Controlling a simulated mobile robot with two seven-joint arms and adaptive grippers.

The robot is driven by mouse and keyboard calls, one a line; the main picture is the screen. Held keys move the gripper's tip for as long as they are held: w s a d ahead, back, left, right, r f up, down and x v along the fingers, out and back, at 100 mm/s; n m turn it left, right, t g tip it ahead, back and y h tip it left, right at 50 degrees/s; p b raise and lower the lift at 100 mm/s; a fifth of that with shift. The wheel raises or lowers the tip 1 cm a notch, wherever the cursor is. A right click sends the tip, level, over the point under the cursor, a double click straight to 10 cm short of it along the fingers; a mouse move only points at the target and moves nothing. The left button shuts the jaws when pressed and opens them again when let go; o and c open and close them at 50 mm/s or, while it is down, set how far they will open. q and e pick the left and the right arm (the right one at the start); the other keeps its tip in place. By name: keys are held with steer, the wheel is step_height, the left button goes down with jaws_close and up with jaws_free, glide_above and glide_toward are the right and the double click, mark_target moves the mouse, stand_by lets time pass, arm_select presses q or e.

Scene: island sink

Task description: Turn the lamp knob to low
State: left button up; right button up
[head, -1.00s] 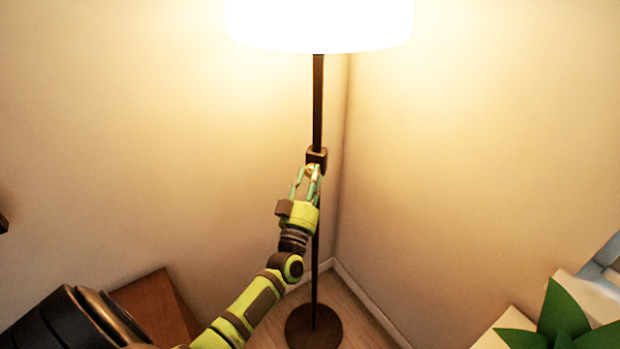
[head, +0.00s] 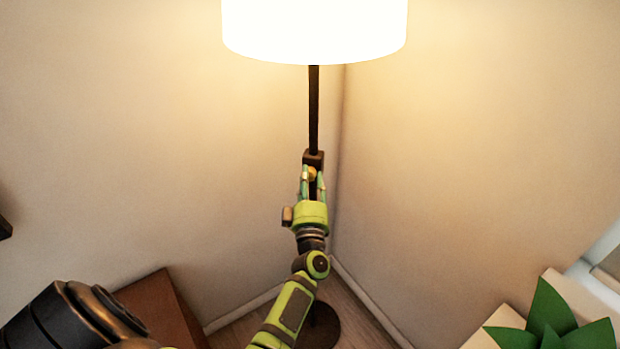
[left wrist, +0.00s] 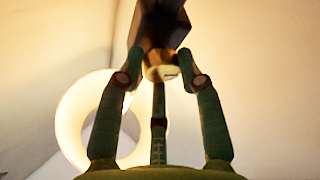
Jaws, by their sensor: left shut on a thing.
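The floor lamp has a lit white shade (head: 314,30) and a thin dark pole (head: 314,110). A dark box (head: 313,158) sits on the pole, with a small brass knob (head: 311,174) on its front. My left gripper (head: 312,180) is at the knob, its fingers on either side of it. In the left wrist view the knob (left wrist: 162,72) shows between the fingertips of the gripper (left wrist: 160,78), under the dark box (left wrist: 162,25). The gripper is shut on the knob. My right gripper is not in view.
Two walls meet in a corner behind the lamp. The round lamp base (head: 322,328) stands on the wooden floor, partly behind my arm. A brown wooden piece (head: 160,300) is at lower left. A green plant (head: 550,325) is at lower right.

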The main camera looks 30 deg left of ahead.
arm_select(q)
steer(key=shift+a+r+n+y, duration=0.3)
steer(key=shift+r+n, duration=0.1)
steer(key=shift+n, duration=0.1)
steer(key=o, duration=1.1)
steer(key=shift+s+a+f+g, duration=0.1)
steer(key=shift+s+f+g, duration=0.05)
steer(key=shift+g, duration=0.15)
steer(key=v, duration=0.7)
steer(key=shift+s, duration=0.2)
steer(key=shift+f, duration=0.1)
